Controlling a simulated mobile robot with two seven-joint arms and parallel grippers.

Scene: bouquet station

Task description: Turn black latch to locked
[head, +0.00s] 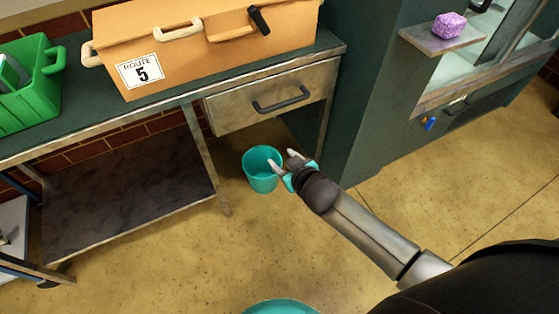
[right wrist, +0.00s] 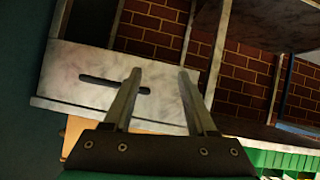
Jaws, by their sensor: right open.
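The black latch (head: 259,20) sits on the front of the orange case (head: 195,55), near the lid edge and right of the pale carry handle (head: 178,34). It looks tilted, its upper end leaning left. The case stands on the dark bench top. My right gripper (head: 283,160) is open and empty, well below and apart from the latch, in front of the bench. In the right wrist view its two fingers (right wrist: 160,98) are spread with nothing between them. The latch cannot be made out there. My left gripper is not in view.
A drawer (head: 275,98) with a dark handle is under the bench, above my right gripper. A teal bucket (head: 262,175) appears just behind the fingers. A green crate (head: 30,95) stands left of the case. A purple block (head: 449,25) rests on a ledge at right.

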